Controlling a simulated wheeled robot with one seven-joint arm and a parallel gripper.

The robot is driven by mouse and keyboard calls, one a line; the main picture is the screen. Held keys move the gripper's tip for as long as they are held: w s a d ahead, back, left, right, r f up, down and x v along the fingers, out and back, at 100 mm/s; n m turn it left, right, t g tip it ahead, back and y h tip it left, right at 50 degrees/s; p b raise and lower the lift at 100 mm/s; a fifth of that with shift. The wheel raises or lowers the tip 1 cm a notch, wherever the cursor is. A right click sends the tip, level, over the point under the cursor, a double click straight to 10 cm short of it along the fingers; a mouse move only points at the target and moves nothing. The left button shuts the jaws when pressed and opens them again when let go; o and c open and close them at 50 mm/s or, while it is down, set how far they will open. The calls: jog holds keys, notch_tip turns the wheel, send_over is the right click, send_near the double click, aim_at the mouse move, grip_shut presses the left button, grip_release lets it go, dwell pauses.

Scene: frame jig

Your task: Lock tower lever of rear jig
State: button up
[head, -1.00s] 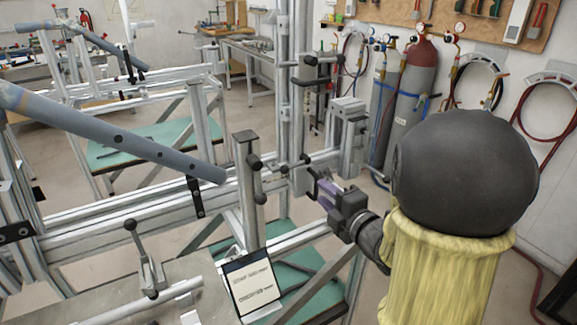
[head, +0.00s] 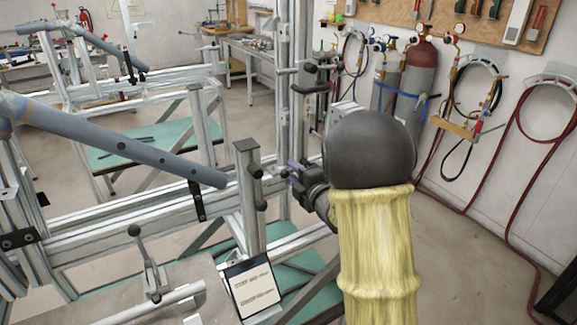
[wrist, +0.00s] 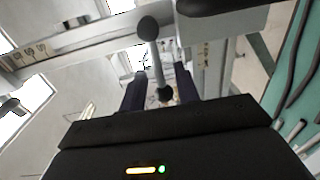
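In the wrist view a lever, a thin grey rod (wrist: 157,62) with a black ball knob at each end, stands between the two dark purple fingers of my gripper (wrist: 160,80). The fingers are apart, with gaps beside the rod, and do not visibly grip it. In the head view my gripper (head: 297,169) is right of a short square post (head: 250,195) that has black knobs (head: 261,205) on its right side. The tall aluminium tower (head: 296,100) rises just behind my gripper. My arm hides part of the jig there, and the fingertips are hard to make out.
A grey-blue frame tube (head: 120,145) slopes down towards the short post. A black clamp handle (head: 315,88) sticks out from the tower. A toggle lever (head: 145,262) and a sign (head: 252,285) are in front. Gas cylinders (head: 412,85) and hoses line the right wall.

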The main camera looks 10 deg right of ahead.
aim_at(292, 172)
jog(key=x, duration=0.3)
jog(key=shift+w+a, duration=0.1)
jog(key=shift+a, duration=0.1)
jog(key=shift+d, duration=0.1)
jog(key=shift+c, duration=0.4)
grip_shut()
